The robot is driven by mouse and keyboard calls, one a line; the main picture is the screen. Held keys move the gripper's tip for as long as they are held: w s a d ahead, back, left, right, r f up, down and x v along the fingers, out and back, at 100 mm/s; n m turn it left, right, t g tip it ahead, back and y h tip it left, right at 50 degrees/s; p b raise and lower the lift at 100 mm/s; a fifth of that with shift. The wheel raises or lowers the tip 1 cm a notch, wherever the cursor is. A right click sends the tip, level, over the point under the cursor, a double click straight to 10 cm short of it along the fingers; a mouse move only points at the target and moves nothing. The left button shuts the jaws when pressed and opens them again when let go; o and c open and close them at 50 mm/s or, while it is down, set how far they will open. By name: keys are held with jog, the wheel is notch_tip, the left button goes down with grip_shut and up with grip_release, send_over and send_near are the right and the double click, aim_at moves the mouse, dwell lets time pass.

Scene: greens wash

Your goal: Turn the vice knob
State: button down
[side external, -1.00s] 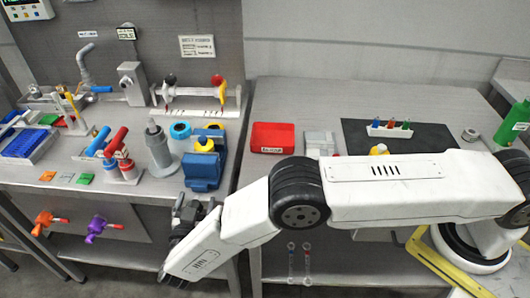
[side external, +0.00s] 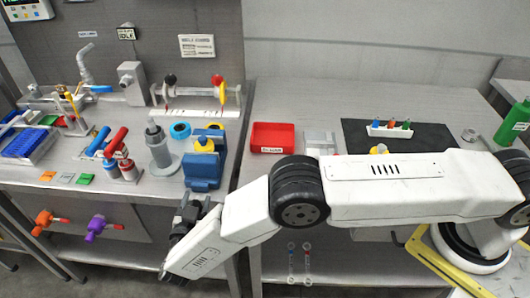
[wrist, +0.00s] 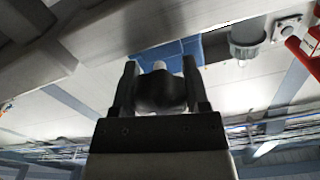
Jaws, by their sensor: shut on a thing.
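The blue vice (side external: 203,173) sits at the front right edge of the left bench, with a yellow piece in its top. Its blue underside (wrist: 168,50) shows past the fingers in the wrist view. My gripper (side external: 194,203) is at the vice's front, just beyond the bench edge. In the wrist view, the gripper's two dark fingers (wrist: 160,66) stand on either side of a dark rounded knob (wrist: 160,92), shut on it. A pale tip shows behind the knob. In the side view the gripper hides the knob.
A grey post fixture (side external: 160,150) stands left of the vice. Red-handled valves (side external: 127,165) are further left. A red bin (side external: 272,136) sits on the right bench. Orange (side external: 44,221) and purple (side external: 97,227) handles jut from the left bench's front panel.

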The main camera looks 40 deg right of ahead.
jog(key=shift+m, duration=0.3)
jog(key=shift+c, duration=0.4)
grip_release()
jog(key=shift+n, duration=0.5)
